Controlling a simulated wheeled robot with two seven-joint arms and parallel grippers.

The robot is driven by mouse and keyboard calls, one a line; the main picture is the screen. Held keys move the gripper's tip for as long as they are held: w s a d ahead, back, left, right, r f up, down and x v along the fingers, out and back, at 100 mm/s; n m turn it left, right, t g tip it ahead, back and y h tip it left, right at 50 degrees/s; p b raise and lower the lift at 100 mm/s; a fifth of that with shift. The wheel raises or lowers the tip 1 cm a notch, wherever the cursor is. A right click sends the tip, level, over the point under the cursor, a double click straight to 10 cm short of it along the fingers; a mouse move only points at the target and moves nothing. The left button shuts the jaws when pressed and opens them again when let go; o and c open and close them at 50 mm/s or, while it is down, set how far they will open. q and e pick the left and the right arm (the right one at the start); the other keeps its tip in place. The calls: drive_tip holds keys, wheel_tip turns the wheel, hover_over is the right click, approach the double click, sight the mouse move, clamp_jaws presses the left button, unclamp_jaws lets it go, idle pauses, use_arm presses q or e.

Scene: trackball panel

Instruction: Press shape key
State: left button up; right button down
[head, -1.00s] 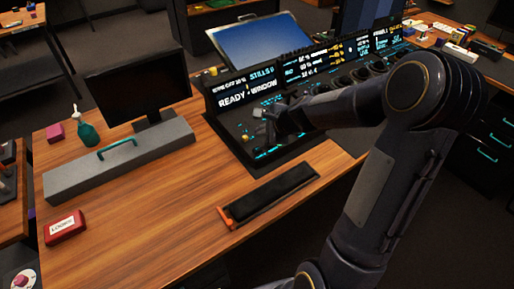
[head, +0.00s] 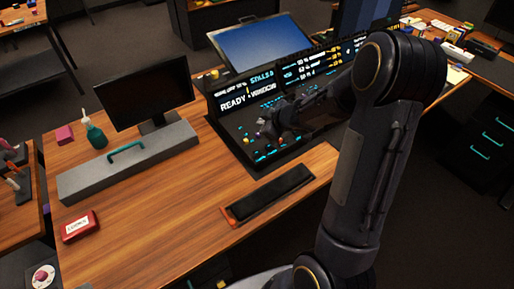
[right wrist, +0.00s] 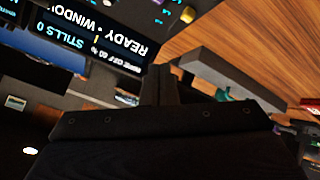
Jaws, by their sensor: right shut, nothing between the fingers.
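The dark control panel (head: 258,168) stands on the wooden desk, with lit cyan marks and small coloured keys on its deck. Its upright display strip (head: 236,97) reads "READY" and "WINDOW"; it also shows upside down in the right wrist view (right wrist: 100,32). I cannot tell which key is the shape key; the labels are too small. My right gripper (head: 270,137) is over the left part of the deck, shut and empty. Its fingers (right wrist: 157,85) also show in the right wrist view. Whether it touches a key I cannot tell. The arm hides the panel's right part. My left gripper is out of view.
A black pad (head: 268,194) lies in front of the panel.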

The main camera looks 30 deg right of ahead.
drive_tip(key=a+n, duration=0.1)
drive_tip(key=n, duration=0.1)
drive_tip(key=s+n+y, duration=0.1)
drive_tip(key=n, duration=0.1)
drive_tip(key=shift+s+a+f+g, duration=0.1)
drive_tip(key=shift+a+f+g, duration=0.05)
drive_tip(key=shift+a+g, duration=0.25)
drive_tip(key=b, duration=0.8)
hover_over(257, 153)
drive_tip(key=f, duration=0.7)
drive_tip(key=shift+s+d+f, duration=0.35)
drive_tip(key=shift+f, duration=0.5)
drive_tip(key=shift+f+b, duration=0.15)
drive_tip(key=shift+b, duration=0.2)
drive_tip(key=shift+f, duration=0.3)
drive_tip(key=shift+f+b, duration=0.5)
drive_tip(key=shift+f, duration=0.05)
idle(0.6)
idle(0.4)
drive_tip(key=shift+r+p, duration=0.95)
drive_tip(key=shift+p, duration=0.15)
